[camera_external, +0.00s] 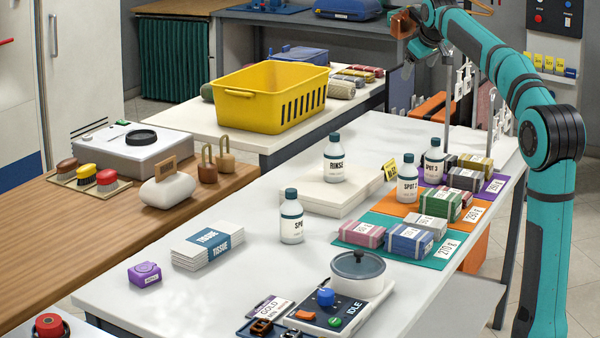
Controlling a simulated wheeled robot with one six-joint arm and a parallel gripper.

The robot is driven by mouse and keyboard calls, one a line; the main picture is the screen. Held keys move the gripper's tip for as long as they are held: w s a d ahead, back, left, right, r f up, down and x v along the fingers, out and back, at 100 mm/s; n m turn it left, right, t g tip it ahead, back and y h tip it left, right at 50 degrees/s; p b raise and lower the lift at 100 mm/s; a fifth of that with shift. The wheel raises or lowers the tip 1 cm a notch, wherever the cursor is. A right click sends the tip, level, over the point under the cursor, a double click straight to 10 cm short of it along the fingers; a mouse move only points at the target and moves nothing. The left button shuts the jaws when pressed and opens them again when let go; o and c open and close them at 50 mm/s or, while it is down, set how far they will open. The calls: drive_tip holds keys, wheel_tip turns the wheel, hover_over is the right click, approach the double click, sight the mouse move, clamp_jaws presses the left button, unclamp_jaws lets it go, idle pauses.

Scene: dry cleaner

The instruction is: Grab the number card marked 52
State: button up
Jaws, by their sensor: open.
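I cannot make out a card marked 52 in this view. Small white tags (463,80) hang on a rail at the back right, beside my arm, and more white tags (501,122) hang lower to the right. Their marks are too small to read. My gripper (413,52) is open, high up at the top right, above the far end of the table and left of the hanging tags.
The white table (130,290) holds spotting bottles (292,216), folded cloth bundles (410,240) on coloured mats, a tissue stack (208,245) and a lidded device (357,276). A yellow basket (270,97) stands behind. Thin metal posts (447,100) rise near my arm.

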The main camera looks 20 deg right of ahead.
drive_tip(key=w+f+n+g, duration=0.25)
drive_tip(key=w+f, duration=0.45)
drive_tip(key=w, duration=0.5)
drive_tip(key=n+g, duration=0.1)
drive_tip(key=g, duration=0.4)
hover_over(388, 165)
drive_tip(key=w, duration=0.2)
wheel_tip(388, 165, down, 13)
drive_tip(key=f, duration=1.6)
drive_tip(key=shift+s+d+f, duration=0.3)
drive_tip(key=shift+s, duration=0.05)
drive_tip(key=c, duration=0.7)
